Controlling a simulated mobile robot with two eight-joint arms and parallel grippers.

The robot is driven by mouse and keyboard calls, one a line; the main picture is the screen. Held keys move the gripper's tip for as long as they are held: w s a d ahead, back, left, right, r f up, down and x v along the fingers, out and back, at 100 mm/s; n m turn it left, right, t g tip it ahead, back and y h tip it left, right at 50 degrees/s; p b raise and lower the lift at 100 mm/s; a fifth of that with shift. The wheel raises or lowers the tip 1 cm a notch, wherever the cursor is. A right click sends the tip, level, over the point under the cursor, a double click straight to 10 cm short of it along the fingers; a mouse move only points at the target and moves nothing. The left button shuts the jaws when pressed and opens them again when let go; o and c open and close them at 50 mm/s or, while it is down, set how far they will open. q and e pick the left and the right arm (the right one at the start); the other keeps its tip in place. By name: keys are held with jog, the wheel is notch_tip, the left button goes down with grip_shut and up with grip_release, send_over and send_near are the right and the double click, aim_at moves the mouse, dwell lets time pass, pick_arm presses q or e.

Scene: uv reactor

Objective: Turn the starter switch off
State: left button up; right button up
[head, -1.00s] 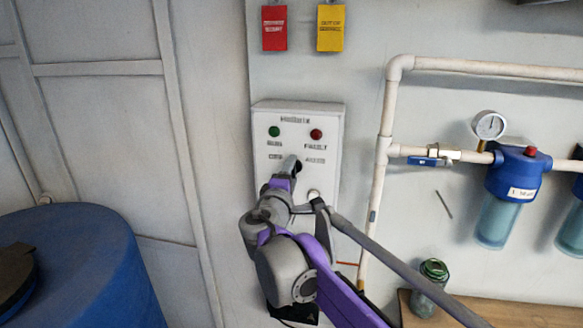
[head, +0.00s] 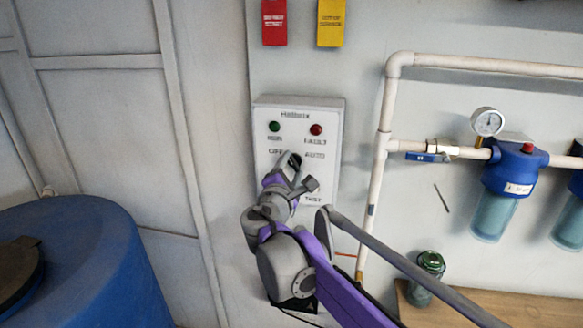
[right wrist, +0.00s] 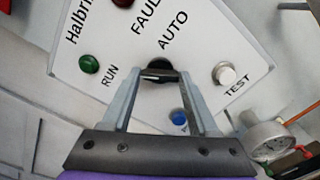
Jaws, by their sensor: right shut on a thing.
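The starter switch is a black rotary knob (head: 296,159) between the OFF and AUTO labels on a white control box (head: 327,106) on the wall. The knob also shows between the fingertips in the right wrist view (right wrist: 158,66). My right gripper (head: 291,163) reaches up to the box from below, its fingers shut on the knob; it also shows in the right wrist view (right wrist: 158,77). The fingers partly hide the knob, so I cannot tell which label it points to. My left gripper is not in view.
The box has a green RUN lamp (head: 274,126), a red FAULT lamp (head: 316,129) and a white TEST button (right wrist: 224,74). White pipes (head: 378,190) run to the right. A blue barrel (head: 85,265) stands at left and a jar (head: 425,280) at lower right.

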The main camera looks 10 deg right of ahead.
jog(key=o, duration=1.4)
jog(key=b+v, duration=0.1)
jog(key=v, duration=0.9)
jog(key=shift+s+a, duration=0.1)
jog(key=shift+s, duration=0.3)
